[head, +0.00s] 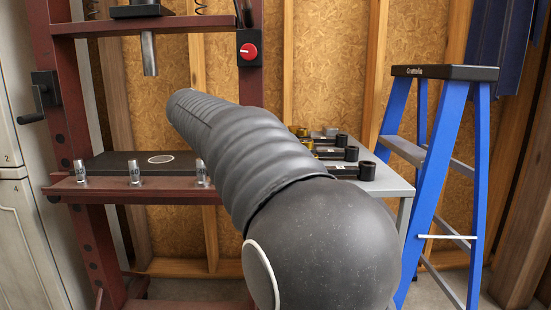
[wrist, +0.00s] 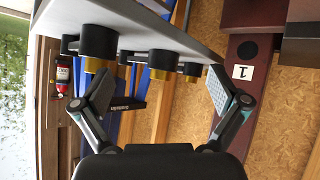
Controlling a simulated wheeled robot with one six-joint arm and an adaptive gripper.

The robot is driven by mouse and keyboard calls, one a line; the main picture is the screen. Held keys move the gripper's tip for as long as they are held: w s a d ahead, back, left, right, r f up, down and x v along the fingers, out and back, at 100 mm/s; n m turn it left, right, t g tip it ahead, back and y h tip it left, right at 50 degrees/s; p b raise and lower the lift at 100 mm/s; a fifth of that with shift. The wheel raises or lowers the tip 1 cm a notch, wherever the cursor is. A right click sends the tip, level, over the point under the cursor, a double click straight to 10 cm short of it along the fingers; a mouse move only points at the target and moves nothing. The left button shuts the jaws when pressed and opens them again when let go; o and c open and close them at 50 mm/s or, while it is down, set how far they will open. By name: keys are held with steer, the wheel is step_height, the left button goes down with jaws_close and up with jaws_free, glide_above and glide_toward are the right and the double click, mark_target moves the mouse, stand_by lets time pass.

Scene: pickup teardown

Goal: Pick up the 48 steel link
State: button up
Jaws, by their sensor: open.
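Three small steel links stand upright in a row on the dark red front ledge of the press in the head view. The right one (head: 202,172) is close beside my arm, and its label looks like 48 but is partly hard to read. The middle one (head: 135,173) reads 40. The left one's (head: 80,171) number is too small to read surely. My gripper (wrist: 163,92) is open and empty in the wrist view, and no steel link shows there. In the head view my arm hides the gripper.
The red press frame (head: 68,90) has a steel ram (head: 149,55) above a dark plate (head: 115,163). A grey table (head: 385,183) with several black and gold parts stands behind my arm; its edge (wrist: 120,20) is near my gripper. A blue stepladder (head: 440,160) stands right.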

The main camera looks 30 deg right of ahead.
steer(key=w+d+r+m+g+h, duration=0.2)
steer(key=w+d+r+m+h, duration=0.1)
steer(key=w+d+m, duration=0.15)
glide_toward(326, 154)
steer(key=w, duration=0.4)
steer(key=shift+w+d+f, duration=0.15)
steer(key=shift+d+f, duration=0.1)
steer(key=shift+f, duration=0.05)
steer(key=shift+x, duration=2.55)
steer(key=shift+d+r, duration=0.1)
steer(key=shift+r, duration=0.05)
jaws_close()
steer(key=shift+r, duration=0.1)
